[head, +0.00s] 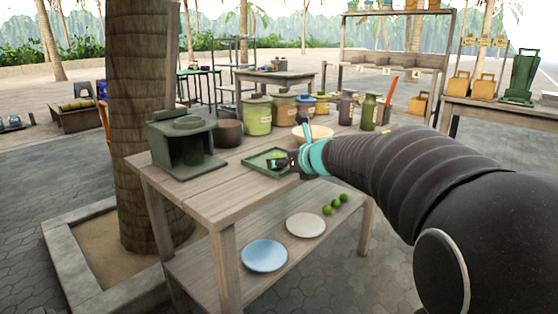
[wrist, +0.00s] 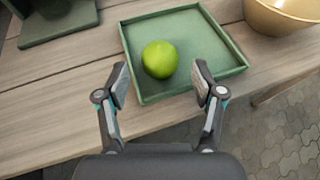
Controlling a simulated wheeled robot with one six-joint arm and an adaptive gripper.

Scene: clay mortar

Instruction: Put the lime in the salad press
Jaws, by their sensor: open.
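A bright green lime (wrist: 159,59) lies in a shallow square green tray (wrist: 222,50) on the wooden table. My gripper (wrist: 160,82) is open and empty; its fingers straddle the near side of the lime, apart from it. In the head view my gripper (head: 281,163) is over the tray (head: 256,158) and mostly hides the lime. A dark green boxy device with a round top (head: 187,143), which looks like the salad press, stands at the table's left end. Its base shows at the wrist view's upper left (wrist: 58,22).
A tan bowl (wrist: 284,14) stands right of the tray. A dark bowl (head: 228,133) and several lidded jars (head: 257,117) line the table's back. Bare tabletop lies between press and tray. The lower shelf holds a blue plate (head: 264,256), a white plate (head: 306,225) and small limes (head: 335,204).

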